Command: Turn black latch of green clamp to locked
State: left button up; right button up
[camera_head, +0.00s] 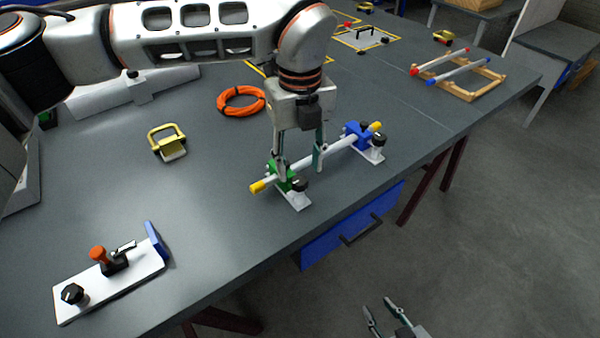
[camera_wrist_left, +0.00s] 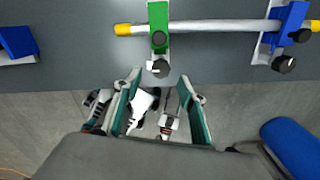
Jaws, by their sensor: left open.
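A green clamp (camera_head: 285,181) stands on a light base plate near the table's front edge and bears a pale rod (camera_head: 335,146) with yellow ends. Its black latch (camera_head: 299,184) is a knob on the front side; the left wrist view shows the knob (camera_wrist_left: 160,68) with a white mark pointing left. My left gripper (camera_head: 299,174) points down at the green clamp, its fingers open and empty. In the left wrist view, the fingertips (camera_wrist_left: 162,77) lie either side of the knob's line, just short of it; contact cannot be told. My right gripper (camera_head: 378,306) is open, low beyond the table edge.
A blue clamp (camera_head: 358,132) holds the rod's other end. A yellow-handled part (camera_head: 168,142) and an orange cable coil (camera_head: 241,101) lie behind. A white fixture plate (camera_head: 110,290) sits front left. A wooden rack (camera_head: 460,75) stands at the far right. The table between is clear.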

aim_at(300, 181)
pick_arm(q)
jog(key=shift+f, duration=1.95)
jog(key=c, duration=1.1)
